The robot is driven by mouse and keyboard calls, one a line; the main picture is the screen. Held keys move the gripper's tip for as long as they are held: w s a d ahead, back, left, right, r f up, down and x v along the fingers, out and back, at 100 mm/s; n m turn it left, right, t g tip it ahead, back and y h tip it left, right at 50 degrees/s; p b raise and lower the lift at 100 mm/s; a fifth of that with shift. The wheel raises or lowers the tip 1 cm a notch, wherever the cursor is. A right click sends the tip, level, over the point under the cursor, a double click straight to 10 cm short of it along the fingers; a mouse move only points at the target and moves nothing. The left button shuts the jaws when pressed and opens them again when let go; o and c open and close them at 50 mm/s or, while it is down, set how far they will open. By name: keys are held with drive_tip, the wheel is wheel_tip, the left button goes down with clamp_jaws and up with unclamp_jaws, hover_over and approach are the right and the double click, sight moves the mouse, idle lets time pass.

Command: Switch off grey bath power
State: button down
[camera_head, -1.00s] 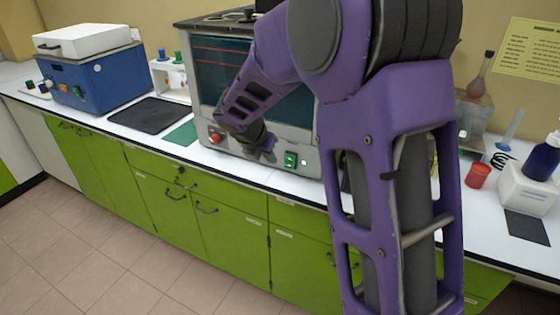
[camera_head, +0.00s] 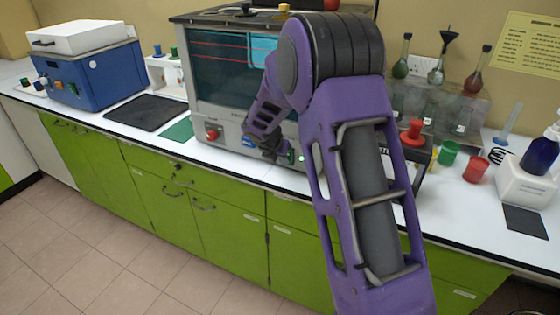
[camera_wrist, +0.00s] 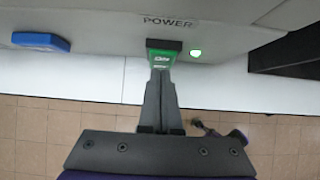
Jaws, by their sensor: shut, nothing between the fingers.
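The grey bath (camera_head: 222,122) stands on the bench, with a dark glass front and a red knob (camera_head: 212,134) low on its left. In the wrist view its green power switch (camera_wrist: 163,58) sits under the word POWER, with a lit green lamp (camera_wrist: 196,53) to its right. My gripper (camera_wrist: 160,72) is shut and empty, its fingertips at the lower edge of the switch, touching it or very close. In the head view my gripper (camera_head: 284,156) is at the bath's lower front, and my arm partly hides the switch.
A blue button (camera_wrist: 41,41) lies left of the switch. A blue bath (camera_head: 92,75) and a black mat (camera_head: 147,113) are to the left. Red (camera_head: 476,169) and green (camera_head: 447,153) cups stand to the right. Green cabinets (camera_head: 222,215) run below the bench.

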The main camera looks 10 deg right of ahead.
drive_tip(key=f+b, duration=0.1)
drive_tip(key=b, duration=0.2)
drive_tip(key=shift+w+t, duration=0.15)
drive_tip(key=shift+t, duration=0.15)
drive_tip(key=shift+d+r, duration=0.1)
drive_tip(key=shift+r, duration=0.3)
drive_tip(key=shift+r+p, duration=0.85)
drive_tip(key=shift+p, duration=0.1)
